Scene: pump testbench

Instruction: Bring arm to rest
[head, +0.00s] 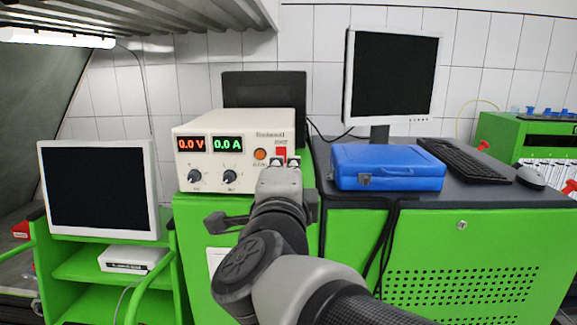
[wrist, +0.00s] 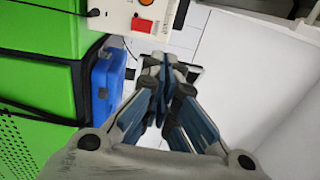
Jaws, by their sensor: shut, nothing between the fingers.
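My arm reaches up from the bottom right in the head view. My gripper (head: 280,162) is in front of the lower right of the power supply's face, just below its red switch (head: 281,153). In the wrist view, my gripper's fingers (wrist: 165,65) come together at their tips with nothing between them. The beige power supply (head: 243,125) shows 0.0 V in red and 0.0 A in green. Its red switch also shows in the wrist view (wrist: 141,24), beyond the fingertips. Whether the fingertips touch the power supply, I cannot tell.
A blue case (head: 388,167) lies right of my gripper on the dark desktop, with a monitor (head: 392,75), keyboard (head: 463,160) and mouse (head: 530,178). Another monitor (head: 98,188) stands left on a green cart. Black cables (head: 385,240) hang down the green cabinet's front.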

